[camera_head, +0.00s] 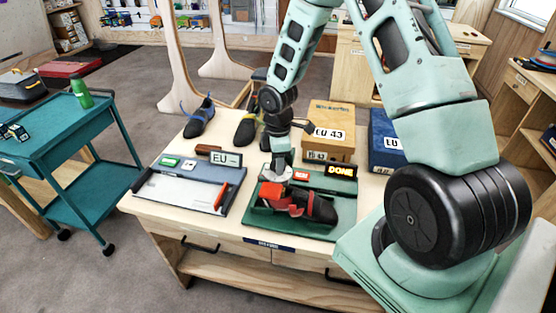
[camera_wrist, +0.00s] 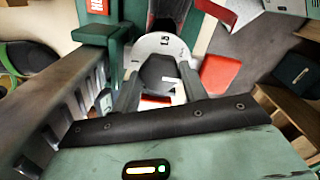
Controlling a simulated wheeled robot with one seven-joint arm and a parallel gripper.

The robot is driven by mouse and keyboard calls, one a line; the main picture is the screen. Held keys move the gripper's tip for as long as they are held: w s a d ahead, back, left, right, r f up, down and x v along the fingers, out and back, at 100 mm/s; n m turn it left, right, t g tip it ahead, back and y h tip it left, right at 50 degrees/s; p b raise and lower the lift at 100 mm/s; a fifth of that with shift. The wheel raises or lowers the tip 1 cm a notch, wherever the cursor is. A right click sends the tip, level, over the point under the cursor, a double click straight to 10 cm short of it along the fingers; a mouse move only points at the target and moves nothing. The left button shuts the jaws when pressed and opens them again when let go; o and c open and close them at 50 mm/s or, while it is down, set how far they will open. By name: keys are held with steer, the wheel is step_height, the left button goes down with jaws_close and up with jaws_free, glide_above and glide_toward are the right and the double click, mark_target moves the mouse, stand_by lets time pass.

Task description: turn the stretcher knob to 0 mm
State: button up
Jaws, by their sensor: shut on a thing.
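The stretcher is a dark green stand (camera_head: 262,222) on the table, with a red and black climbing shoe (camera_head: 300,203) lying on it. At its back left is a pale round dial (camera_head: 272,176). In the wrist view the dial (camera_wrist: 186,44) bears a number that looks like 15. The dark knob (camera_wrist: 158,72) rises from the dial's middle. My gripper (camera_head: 281,160) reaches down from above, and its two fingers (camera_wrist: 157,82) are on either side of the knob, shut on it. In the head view the knob is hidden by my gripper. I cannot tell the knob's setting.
On the green stand are a red button (camera_head: 301,174) and a DONE sign (camera_head: 341,170). A measuring board (camera_head: 190,190) with an EU display lies left. An EU 43 shoe box (camera_head: 330,117) and a blue box (camera_head: 385,130) stand behind. A teal cart (camera_head: 62,140) stands at left.

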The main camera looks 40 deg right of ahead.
steer(key=o, duration=1)
steer(key=shift+r, duration=0.1)
step_height(320, 180, up, 17)
steer(key=b, duration=0.2)
steer(key=shift+r, duration=0.1)
steer(key=s+a+f+m+b, duration=0.1)
steer(key=s+a+f+b, duration=0.1)
steer(key=s+a, duration=0.7)
steer(key=s+a+f+m+b, duration=0.15)
steer(key=s+a, duration=0.45)
steer(key=a, duration=0.7)
steer(key=s+a+f+m+b, duration=0.1)
steer(key=s+a+m+b, duration=0.1)
steer(key=s, duration=0.8)
steer(key=shift+a+f+y, duration=0.3)
steer(key=shift+a+f, duration=0.1)
steer(key=shift+a, duration=0.3)
